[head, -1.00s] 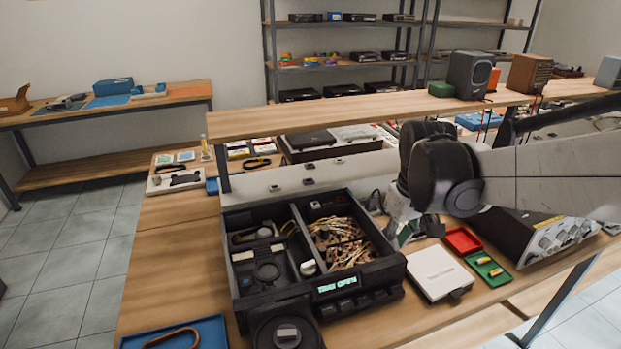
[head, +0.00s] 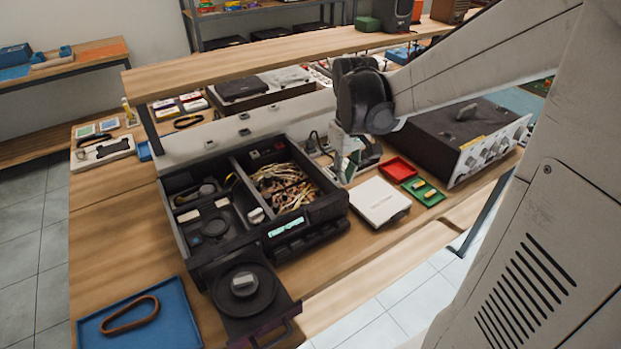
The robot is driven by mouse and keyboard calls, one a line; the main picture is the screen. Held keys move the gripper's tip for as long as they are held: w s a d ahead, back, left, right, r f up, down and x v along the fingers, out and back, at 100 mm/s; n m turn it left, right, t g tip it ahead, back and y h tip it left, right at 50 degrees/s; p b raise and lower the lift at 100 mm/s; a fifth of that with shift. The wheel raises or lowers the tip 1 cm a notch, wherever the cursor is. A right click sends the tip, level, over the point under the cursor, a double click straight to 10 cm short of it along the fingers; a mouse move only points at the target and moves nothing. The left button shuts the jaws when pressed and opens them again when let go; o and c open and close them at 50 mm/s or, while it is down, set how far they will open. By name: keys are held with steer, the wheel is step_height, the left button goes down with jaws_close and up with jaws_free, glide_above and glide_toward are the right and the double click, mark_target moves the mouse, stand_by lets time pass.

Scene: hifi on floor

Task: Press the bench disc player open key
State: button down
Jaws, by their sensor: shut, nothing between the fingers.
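The bench disc player (head: 335,207) is a black open-topped unit on the bench, with a lit green display (head: 286,227) on its front. The display text is too small to read now; earlier it read "TRAY OPEN". A row of dark keys (head: 310,240) runs below the display; I cannot tell which is the open key. The disc tray (head: 268,318) sticks out at the front left, carrying a round dark disc with a grey block. My gripper (head: 368,154) appears dark and shut, beyond the player's right side, apart from the keys and partly hidden by my wrist.
A white box (head: 380,203), a red tray (head: 398,169) and a green tray (head: 424,191) lie right of the player. A grey instrument with knobs (head: 460,135) stands farther right. A blue tray (head: 180,325) with a brown loop is at front left. A raised shelf (head: 235,75) runs behind.

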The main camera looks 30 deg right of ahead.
mark_target(341, 219)
step_height(341, 219, down, 13)
steer(key=shift+f+b, duration=0.2)
steer(key=shift+b, duration=0.45)
steer(key=shift+f, duration=0.1)
